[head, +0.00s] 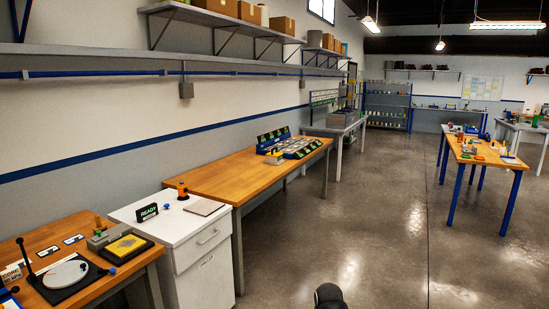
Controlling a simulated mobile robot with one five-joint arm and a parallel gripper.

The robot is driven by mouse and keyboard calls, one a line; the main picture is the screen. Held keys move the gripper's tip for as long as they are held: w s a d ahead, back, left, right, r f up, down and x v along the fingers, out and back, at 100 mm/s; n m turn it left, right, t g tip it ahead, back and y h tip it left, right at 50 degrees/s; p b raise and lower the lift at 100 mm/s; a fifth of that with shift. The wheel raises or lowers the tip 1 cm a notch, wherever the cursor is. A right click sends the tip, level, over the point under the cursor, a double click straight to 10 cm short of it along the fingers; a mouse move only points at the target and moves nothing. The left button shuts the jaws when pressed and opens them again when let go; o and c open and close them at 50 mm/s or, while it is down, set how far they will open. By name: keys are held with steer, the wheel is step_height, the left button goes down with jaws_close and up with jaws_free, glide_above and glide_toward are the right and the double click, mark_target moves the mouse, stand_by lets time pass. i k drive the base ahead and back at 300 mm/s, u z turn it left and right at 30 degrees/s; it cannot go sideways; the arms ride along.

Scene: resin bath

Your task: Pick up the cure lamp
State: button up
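No thing in view is clearly marked as the cure lamp. A small orange upright object (182,190) with a dark part stands on the white cabinet (205,250) at the left; it may be the lamp, but it is too small to be sure. A thin black post (25,258) stands beside a pale round disc (65,274) on the near left bench. A dark rounded part at the bottom edge looks like mine. My gripper's fingers do not show.
A black READY sign (147,212) and a flat board (203,207) share the cabinet top. A long wooden bench (225,177) with a colourful rack (290,145) stands beyond. Another wooden table (487,155) is at the right. The grey floor (370,220) between is clear.

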mark_target(276, 157)
steer(key=z, duration=0.45)
steer(key=k, duration=0.85)
steer(key=z, duration=0.85)
steer(key=k, duration=0.45)
steer(key=z, duration=0.55)
steer(key=i, duration=2.05)
steer(key=u, duration=0.3)
steer(key=i, duration=2.2)
steer(key=u, duration=0.4)
steer(key=i, duration=2.15)
steer(key=u, duration=0.75)
steer(key=i, duration=2)
steer(key=u, duration=1.85)
steer(key=i, duration=1.6)
steer(key=u, duration=0.9)
